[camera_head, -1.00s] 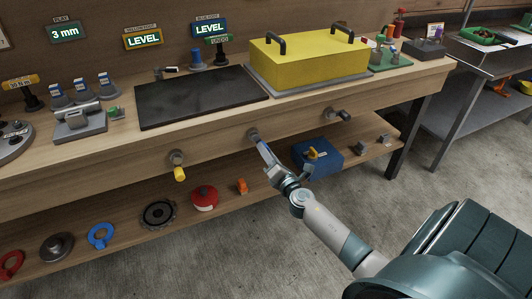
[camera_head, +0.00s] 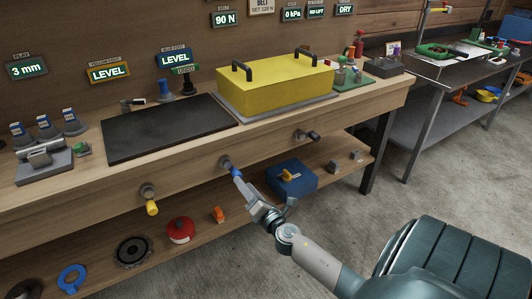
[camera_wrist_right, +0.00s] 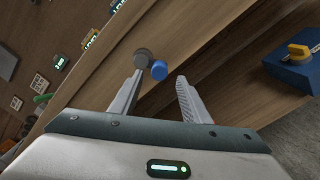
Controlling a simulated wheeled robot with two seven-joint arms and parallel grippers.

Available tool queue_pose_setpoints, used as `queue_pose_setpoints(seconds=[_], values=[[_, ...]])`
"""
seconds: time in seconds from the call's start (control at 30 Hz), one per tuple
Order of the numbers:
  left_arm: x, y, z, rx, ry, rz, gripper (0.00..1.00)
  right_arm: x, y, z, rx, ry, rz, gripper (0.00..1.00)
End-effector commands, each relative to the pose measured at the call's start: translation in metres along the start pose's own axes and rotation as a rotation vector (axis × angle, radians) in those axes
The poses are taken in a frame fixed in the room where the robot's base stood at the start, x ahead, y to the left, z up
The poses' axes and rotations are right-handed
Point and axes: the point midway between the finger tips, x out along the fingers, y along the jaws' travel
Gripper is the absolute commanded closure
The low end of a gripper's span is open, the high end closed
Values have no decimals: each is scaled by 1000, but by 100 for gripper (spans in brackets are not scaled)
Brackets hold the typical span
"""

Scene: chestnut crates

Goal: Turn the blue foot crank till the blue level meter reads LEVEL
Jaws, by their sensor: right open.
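The blue foot crank (camera_head: 236,171) sticks out of the bench's front edge, with a grey hub (camera_head: 226,162) and a blue knob. In the right wrist view the blue knob (camera_wrist_right: 158,70) shows just past the fingertips, between the lines of the two fingers. My right gripper (camera_head: 246,186) is open in front of the crank; it also shows in the right wrist view (camera_wrist_right: 158,84), its fingers spread. Contact with the knob cannot be told. The blue level meter (camera_head: 175,58) on the back wall reads LEVEL. My left gripper is not in view.
A yellow-handled crank (camera_head: 151,206) is left of the blue one and a dark crank (camera_head: 307,135) is right. A blue box (camera_head: 292,180) sits on the lower shelf. A black plate (camera_head: 168,128) and a yellow cover (camera_head: 276,88) are on the bench.

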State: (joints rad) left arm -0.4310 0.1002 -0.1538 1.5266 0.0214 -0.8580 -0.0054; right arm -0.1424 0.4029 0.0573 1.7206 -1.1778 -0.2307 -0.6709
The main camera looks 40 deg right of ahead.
Motion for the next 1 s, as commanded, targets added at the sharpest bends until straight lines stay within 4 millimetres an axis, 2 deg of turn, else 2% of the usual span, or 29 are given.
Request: queue_pose_setpoints(seconds=[0.23,0.4,0.6,0.8,1.0], values=[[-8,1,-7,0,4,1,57,-47,-2,-1,1,2,-1,57],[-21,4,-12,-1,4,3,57,-78,-2,-2,1,2,-2,57],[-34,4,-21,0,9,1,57,-109,-2,-2,0,1,-2,57],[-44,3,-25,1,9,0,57,-126,-1,-1,0,1,-1,57],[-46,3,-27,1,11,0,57,-129,0,0,-1,1,0,57]])
